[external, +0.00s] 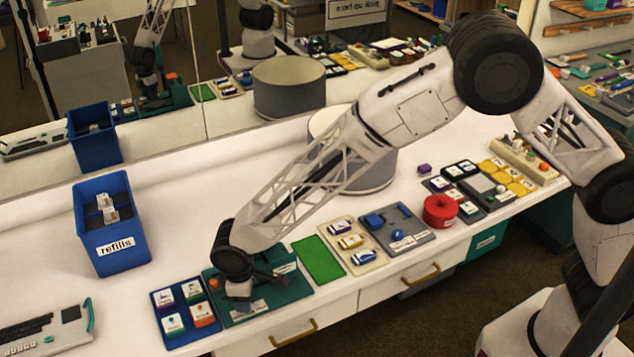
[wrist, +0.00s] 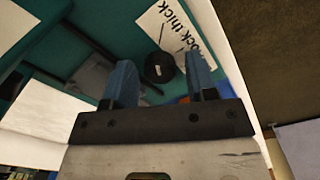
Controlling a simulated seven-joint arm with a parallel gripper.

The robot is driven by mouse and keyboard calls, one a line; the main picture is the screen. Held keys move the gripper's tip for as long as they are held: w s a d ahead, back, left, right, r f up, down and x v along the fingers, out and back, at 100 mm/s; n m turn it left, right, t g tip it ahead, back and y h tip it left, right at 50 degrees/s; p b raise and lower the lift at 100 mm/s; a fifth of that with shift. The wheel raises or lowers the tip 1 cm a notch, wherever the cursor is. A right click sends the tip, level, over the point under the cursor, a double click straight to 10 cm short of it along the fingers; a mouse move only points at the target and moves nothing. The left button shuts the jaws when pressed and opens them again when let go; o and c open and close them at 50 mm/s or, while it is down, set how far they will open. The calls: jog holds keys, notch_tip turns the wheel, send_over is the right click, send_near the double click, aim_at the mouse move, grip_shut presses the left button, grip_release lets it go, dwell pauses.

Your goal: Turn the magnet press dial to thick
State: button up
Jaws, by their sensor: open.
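The magnet press is a dark teal unit (external: 292,287) at the front of the white counter in the external view. In the wrist view, its teal surface carries a round black dial (wrist: 159,68) beside a white label (wrist: 178,32) with partly visible text ending in "ock thick". My gripper (wrist: 158,78) is open, with two blue fingers on either side of the dial in the picture. I cannot tell whether they touch it. In the external view, my gripper (external: 238,292) is low over the press, and my wrist hides the dial.
A blue tray (external: 178,340) of small boxes lies left of the press. A green mat (external: 318,259) and a beige tray (external: 364,271) lie to its right. A blue refills bin (external: 120,254) stands behind left; a keyboard (external: 45,330) lies far left. A mirror lines the back.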

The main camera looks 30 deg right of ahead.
jog(key=m, duration=1)
jog(key=shift+m, duration=0.3)
notch_tip(320, 180, up, 8)
jog(key=shift+a+f, duration=0.1)
jog(key=shift+f, duration=0.05)
jog(key=w+d+r, duration=0.3)
jog(key=d+r, duration=0.3)
jog(key=d, duration=0.4)
jog(key=w+d+r, duration=0.4)
jog(key=d+r, duration=0.3)
jog(key=d, duration=0.3)
jog(key=shift+w+d+r+m+y, duration=0.2)
jog(key=shift+m+y, duration=0.1)
jog(key=shift+d, duration=0.1)
dwell(0.5)
